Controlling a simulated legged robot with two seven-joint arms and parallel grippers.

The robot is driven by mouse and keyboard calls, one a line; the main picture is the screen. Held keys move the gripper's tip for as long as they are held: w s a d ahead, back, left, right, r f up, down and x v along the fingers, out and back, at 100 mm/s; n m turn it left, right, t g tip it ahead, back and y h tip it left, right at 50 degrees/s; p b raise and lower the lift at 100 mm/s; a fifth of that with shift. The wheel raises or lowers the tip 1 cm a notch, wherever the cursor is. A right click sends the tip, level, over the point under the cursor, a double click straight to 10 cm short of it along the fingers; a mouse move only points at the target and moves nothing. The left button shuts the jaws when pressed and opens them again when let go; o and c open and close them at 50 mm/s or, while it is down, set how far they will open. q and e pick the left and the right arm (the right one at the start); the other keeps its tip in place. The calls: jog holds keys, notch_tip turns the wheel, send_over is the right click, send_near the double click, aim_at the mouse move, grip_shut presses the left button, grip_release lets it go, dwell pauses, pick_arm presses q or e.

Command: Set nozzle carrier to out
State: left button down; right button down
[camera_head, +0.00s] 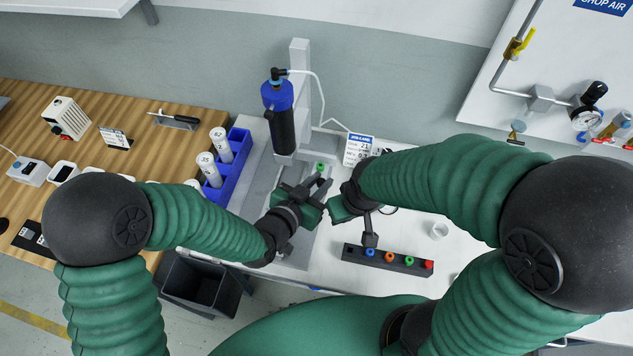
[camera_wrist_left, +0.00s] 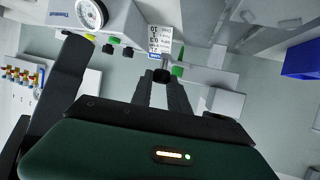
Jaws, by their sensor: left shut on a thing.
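My left gripper (camera_head: 318,184) is in front of the screwdriver base. In the left wrist view its fingers (camera_wrist_left: 163,80) are closed around a small dark round part (camera_wrist_left: 161,75), which looks like the nozzle carrier's knob. The carrier itself is mostly hidden by the gripper. My right gripper (camera_head: 338,209) is just right of the left one, its fingertips unclear.
A job card (camera_head: 358,150) stands behind the grippers. A blue rack (camera_head: 228,165) with white bottles is on the left. A black bin (camera_head: 200,285) is below the table edge.

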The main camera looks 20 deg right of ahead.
pick_arm(q)
jog(key=c, duration=1.6)
grip_release()
jog(key=shift+s+a+f, duration=0.1)
jog(key=shift+a+f, duration=0.05)
jog(key=shift+a, duration=0.1)
jog(key=shift+o, duration=1.2)
jog(key=shift+s+a, duration=0.1)
jog(key=shift+s, duration=0.05)
jog(key=shift+o, duration=0.5)
jog(key=shift+s+r, duration=0.25)
jog(key=shift+r, duration=0.05)
jog(key=shift+w+d+f, duration=0.2)
jog(key=shift+w+d, duration=0.05)
jog(key=shift+d, duration=0.4)
jog(key=p+v, duration=1.6)
jog(key=p, duration=0.1)
jog(key=shift+s+a+r, duration=0.2)
jog(key=shift+a+r, duration=0.05)
pick_arm(e)
jog(key=w+v, duration=0.2)
jog(key=v, duration=0.6)
jog(key=w+r+v, duration=0.1)
jog(key=v, duration=0.8)
jog(key=shift+w, duration=0.25)
